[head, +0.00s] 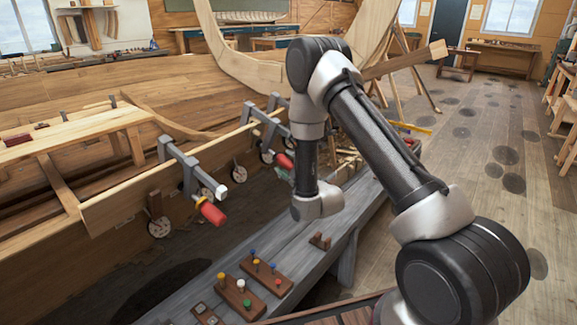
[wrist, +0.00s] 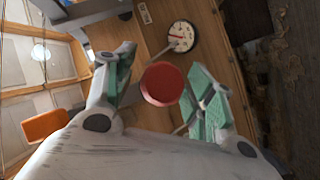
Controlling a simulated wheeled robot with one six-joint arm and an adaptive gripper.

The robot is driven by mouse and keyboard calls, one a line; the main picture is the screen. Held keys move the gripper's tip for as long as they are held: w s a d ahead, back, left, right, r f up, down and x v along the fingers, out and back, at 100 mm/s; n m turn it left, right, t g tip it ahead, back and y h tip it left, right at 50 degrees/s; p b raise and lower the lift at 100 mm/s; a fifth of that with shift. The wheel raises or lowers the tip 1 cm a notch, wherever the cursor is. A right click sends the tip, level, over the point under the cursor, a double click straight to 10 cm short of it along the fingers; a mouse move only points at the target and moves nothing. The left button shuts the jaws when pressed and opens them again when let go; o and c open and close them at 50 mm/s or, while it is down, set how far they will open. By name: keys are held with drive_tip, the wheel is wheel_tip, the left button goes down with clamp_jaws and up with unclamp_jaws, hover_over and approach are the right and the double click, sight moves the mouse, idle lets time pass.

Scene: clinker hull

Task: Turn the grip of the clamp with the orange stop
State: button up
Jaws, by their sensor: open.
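In the wrist view my gripper (wrist: 160,60) is open. Its two green-padded fingers stand on either side of a round red grip end (wrist: 160,84), with space visible on both sides. In the head view a grey clamp (head: 180,165) sits on the plank at left, with a red grip (head: 211,213) and a small yellow-orange collar (head: 199,200) above it. Another red grip (head: 284,161) shows farther along, just left of my arm. I cannot tell the stop's colour on the grip between my fingers.
A round dial (wrist: 181,36) lies beyond the grip in the wrist view. An orange piece (wrist: 46,124), unclear in kind, shows at left. A grey bench (head: 330,220) below the hull holds wooden blocks with coloured pegs (head: 240,298). Open floor lies at right.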

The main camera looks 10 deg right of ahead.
drive_tip(key=shift+c, duration=0.3)
drive_tip(key=c, duration=1)
drive_tip(key=shift+d+m+g+y, duration=0.1)
drive_tip(key=shift+m+g+y, duration=0.45)
drive_tip(key=shift+g, duration=0.25)
drive_tip(key=shift+m+g+y, duration=1.05)
drive_tip(key=shift+g+y, duration=0.15)
drive_tip(key=shift+y, duration=0.05)
drive_tip(key=shift+m+g+y, duration=0.7)
drive_tip(key=shift+g+y, duration=0.3)
drive_tip(key=shift+f+m+g+y, duration=0.1)
drive_tip(key=shift+m+g+y, duration=0.6)
drive_tip(key=shift+g+y, duration=0.35)
